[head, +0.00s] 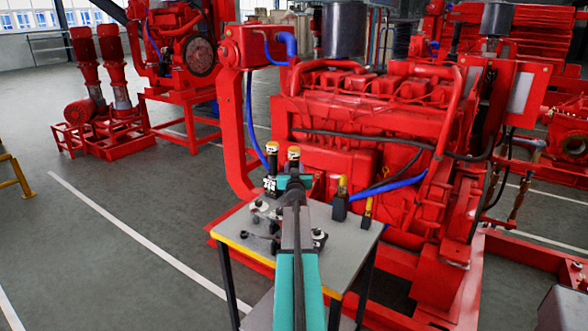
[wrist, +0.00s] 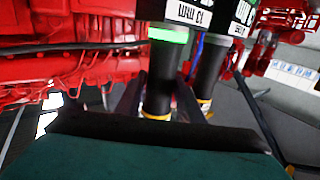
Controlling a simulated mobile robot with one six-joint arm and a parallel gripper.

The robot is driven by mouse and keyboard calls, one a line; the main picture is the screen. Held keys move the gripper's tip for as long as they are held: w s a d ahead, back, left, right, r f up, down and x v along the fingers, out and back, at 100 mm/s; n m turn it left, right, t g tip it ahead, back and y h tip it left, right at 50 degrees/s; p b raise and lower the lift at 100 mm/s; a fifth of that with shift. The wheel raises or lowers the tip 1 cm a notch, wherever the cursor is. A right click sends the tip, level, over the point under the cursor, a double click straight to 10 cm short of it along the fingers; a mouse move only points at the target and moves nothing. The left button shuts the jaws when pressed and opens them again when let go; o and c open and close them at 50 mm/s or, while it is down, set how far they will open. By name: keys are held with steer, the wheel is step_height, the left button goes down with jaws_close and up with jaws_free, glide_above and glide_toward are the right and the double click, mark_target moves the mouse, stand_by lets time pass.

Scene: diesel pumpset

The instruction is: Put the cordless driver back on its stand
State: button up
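Two upright dark tools with yellow bands stand close together at the back left of a small table: a left one (head: 271,168) with a white label and a right one (head: 293,153) partly behind my gripper (head: 296,181). I cannot tell which is the cordless driver, and I cannot make out a separate stand. In the wrist view, a dark cylinder (wrist: 158,82) with a lit green band runs between the fingers of my gripper (wrist: 160,98). A second dark cylinder (wrist: 217,70) is just to its right. Whether the fingers touch the first is unclear.
The table (head: 348,228) has a grey top and a yellow front edge. Several small dark and metal parts (head: 262,216) lie at its left. A black and yellow item (head: 341,201) stands at its right. A large red engine (head: 375,110) rises close behind.

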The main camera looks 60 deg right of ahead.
steer(key=o, duration=0.3)
steer(key=shift+o, duration=0.2)
steer(key=shift+f, duration=0.15)
steer(key=shift+a, duration=0.1)
steer(key=b+v, duration=0.1)
steer(key=v, duration=1.2)
steer(key=shift+s+a, duration=0.2)
steer(key=shift+s, duration=0.05)
stand_by(0.6)
